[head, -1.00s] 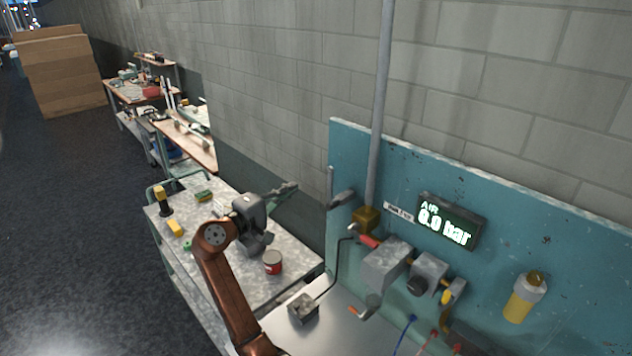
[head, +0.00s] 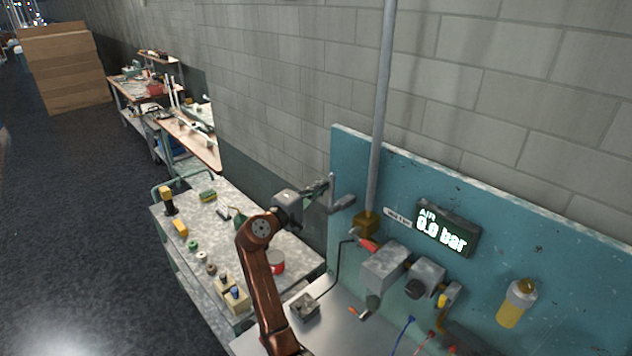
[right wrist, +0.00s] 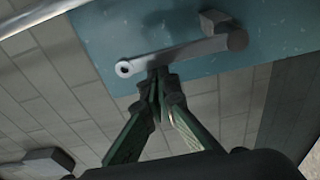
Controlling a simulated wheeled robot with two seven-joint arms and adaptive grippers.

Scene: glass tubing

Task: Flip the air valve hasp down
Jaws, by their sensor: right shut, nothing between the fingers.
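In the head view a thin grey upright bar, which looks like the hasp (head: 332,192), stands at the left edge of the teal panel, beside a dark grey rounded piece (head: 343,203). My right gripper (head: 328,183) is at the bar, its fingers shut and empty. In the right wrist view the grey bar (right wrist: 185,56) lies across the picture, with a holed left end and a rounded right end. The shut fingertips (right wrist: 158,78) are close below its left half; I cannot tell whether they touch. My left gripper is not in view.
The teal panel (head: 565,240) carries a brass box (head: 366,224), a red handle (head: 368,245), grey units and a display (head: 446,229) reading 0.0 bar. A vertical pipe (head: 381,110) rises beside the hasp. A cart (head: 212,238) holding small parts stands left, below my right arm.

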